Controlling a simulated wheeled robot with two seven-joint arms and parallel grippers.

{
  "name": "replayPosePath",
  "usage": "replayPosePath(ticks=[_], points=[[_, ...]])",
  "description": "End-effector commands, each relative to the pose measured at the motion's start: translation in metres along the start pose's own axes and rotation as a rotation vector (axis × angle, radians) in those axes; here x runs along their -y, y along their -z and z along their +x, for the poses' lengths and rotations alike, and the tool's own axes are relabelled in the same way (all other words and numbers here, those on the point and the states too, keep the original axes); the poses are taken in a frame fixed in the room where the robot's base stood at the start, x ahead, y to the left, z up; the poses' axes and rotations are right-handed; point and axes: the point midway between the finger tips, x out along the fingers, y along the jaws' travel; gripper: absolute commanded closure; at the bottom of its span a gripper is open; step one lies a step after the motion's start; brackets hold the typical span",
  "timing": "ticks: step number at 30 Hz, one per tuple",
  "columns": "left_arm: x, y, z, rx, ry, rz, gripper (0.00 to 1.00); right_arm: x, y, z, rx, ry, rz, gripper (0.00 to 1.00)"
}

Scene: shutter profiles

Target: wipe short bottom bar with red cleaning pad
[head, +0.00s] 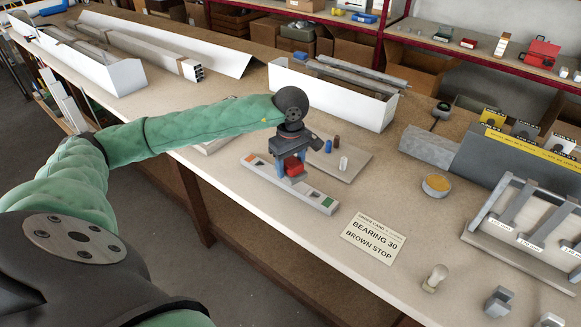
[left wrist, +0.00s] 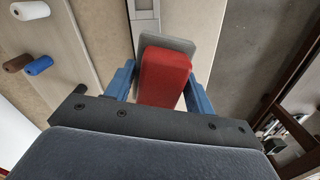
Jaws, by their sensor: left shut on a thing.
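My left gripper (head: 291,168) is shut on a red cleaning pad (head: 294,165), just above a narrow grey tray (head: 318,199). The left wrist view shows the red pad (left wrist: 165,77) between the two blue fingers, with a grey plate (left wrist: 180,45) behind it. The tray has an orange patch toward its left end and a green patch toward its right end. I cannot tell whether the pad still touches the tray. Several grey bars are in view, including some in a white trough (head: 325,92), but I cannot tell which is the short bottom bar. My right gripper is out of view.
Blue, brown and white small cylinders stand on a grey board (head: 355,158). A printed card (head: 372,237) reads "BEARING 30 BROWN STOP". A round tin (head: 436,186) and a rack (head: 535,222) with grey pieces are at right.

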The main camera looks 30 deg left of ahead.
Motion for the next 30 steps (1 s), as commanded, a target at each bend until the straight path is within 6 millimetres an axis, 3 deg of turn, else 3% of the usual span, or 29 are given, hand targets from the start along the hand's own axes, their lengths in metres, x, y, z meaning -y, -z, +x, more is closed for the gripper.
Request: replayPosePath(ticks=[8, 18, 30], points=[[0.0, 0.0, -0.004, 0.0, -0.001, 0.0, 0.67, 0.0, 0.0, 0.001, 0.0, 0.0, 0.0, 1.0], [-0.001, 0.0, -0.028, 0.0, -0.001, -0.001, 0.67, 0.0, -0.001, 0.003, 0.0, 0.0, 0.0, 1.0], [0.0, 0.0, -0.03, 0.0, 0.0, 0.0, 0.67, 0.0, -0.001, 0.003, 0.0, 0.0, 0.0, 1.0]])
